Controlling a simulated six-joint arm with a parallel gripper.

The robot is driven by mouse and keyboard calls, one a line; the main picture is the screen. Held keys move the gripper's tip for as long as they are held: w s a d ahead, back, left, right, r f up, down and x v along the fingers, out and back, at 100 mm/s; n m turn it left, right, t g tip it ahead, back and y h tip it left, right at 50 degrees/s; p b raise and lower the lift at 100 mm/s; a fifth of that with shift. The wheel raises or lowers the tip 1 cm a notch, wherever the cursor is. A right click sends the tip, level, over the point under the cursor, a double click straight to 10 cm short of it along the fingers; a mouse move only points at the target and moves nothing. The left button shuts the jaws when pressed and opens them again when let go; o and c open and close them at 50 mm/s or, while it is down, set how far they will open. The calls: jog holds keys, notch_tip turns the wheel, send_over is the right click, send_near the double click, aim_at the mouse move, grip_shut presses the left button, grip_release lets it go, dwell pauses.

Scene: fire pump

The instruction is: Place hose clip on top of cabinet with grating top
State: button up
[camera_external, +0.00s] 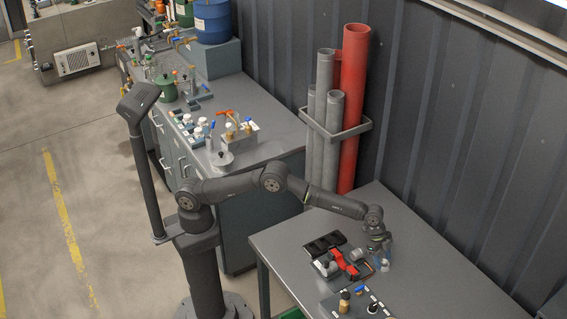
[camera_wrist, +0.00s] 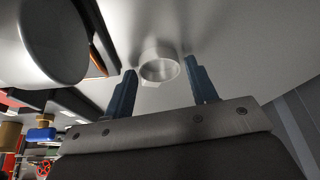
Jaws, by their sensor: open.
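A short pale metal ring (camera_wrist: 160,68), which looks like the hose clip, sits on the grey table surface in the wrist view. My gripper (camera_wrist: 164,75) is open, with one blue-grey finger on either side of the ring. Gaps show between the ring and both fingers, so it is not gripped. In the external view my gripper (camera_external: 382,262) is low over the right-hand table (camera_external: 440,270), and the ring cannot be made out there. A cabinet with a grating top cannot be clearly identified; a long grey cabinet (camera_external: 265,150) with a plain top stands behind my arm.
A tray of black and red parts (camera_external: 343,262) lies left of my gripper. A large pale cylinder (camera_wrist: 50,40) is close to the left finger in the wrist view. Red and grey pipes (camera_external: 354,100) stand by the wall. The table's right part is clear.

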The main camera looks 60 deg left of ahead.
jog(key=shift+f, duration=0.1)
jog(key=shift+c, duration=0.2)
jog(key=c, duration=0.7)
jog(key=shift+c, duration=0.2)
